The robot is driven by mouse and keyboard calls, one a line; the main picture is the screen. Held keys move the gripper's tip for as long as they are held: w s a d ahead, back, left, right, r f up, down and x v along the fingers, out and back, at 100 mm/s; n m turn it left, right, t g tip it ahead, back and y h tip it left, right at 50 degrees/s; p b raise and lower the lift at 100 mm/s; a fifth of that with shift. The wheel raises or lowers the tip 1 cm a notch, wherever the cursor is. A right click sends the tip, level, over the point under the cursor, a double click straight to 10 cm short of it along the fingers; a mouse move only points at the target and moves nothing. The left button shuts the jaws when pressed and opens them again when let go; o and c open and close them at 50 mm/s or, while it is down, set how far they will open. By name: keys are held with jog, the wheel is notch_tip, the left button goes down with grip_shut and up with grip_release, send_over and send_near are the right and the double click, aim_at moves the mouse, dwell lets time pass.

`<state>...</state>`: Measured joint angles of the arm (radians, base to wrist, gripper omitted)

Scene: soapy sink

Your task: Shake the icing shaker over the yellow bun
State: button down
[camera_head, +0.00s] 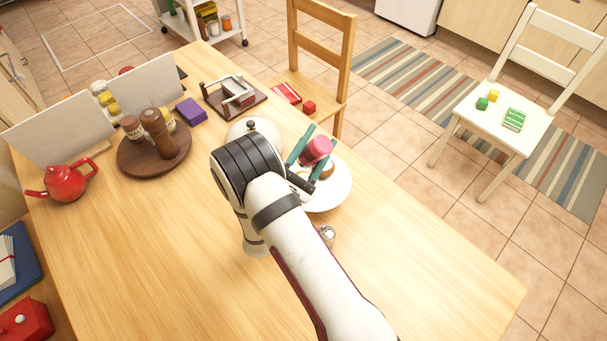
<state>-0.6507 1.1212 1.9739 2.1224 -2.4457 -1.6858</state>
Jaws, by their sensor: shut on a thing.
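My gripper (315,147) has teal fingers and is shut on a pink-red shaker (318,148), which looks like the icing shaker. It holds the shaker over a white plate (338,194) in the middle of the table. A brown bun-like piece (327,172) shows on the plate just below the shaker. My wrist and forearm cover the plate's left part, so I cannot make out a clearly yellow bun. The gap between shaker and plate is hard to judge.
A white domed lid (254,128) is close behind my wrist. A small metal shaker (327,234) stands near the plate. A wooden turntable (133,157) with bottles and a red teapot (66,183) are at left. The table's front right (440,285) is clear.

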aim_at(329, 139)
jog(key=shift+d+r+m, duration=0.2)
jog(key=shift+d+m, duration=0.05)
jog(key=shift+m, duration=0.25)
jog(key=r+m+g+y, duration=0.1)
jog(key=m+g, duration=0.1)
jog(key=m, duration=0.5)
jog(key=d+m+g+y, duration=0.1)
jog(key=m+g, duration=0.1)
jog(key=m, duration=0.5)
jog(key=s+d+r+m+g+y, duration=0.1)
jog(key=m+g+y, duration=0.1)
jog(key=m, duration=0.6)
jog(key=shift+r+g, duration=0.3)
jog(key=shift+g, duration=0.2)
jog(key=r+m+y, duration=0.1)
jog(key=m, duration=0.1)
jog(key=d+r+m+y, duration=0.1)
jog(key=m, duration=0.1)
jog(key=shift+s+r+m+t+y, duration=0.2)
jog(key=shift+m+t+y, duration=0.1)
jog(key=shift+t, duration=0.1)
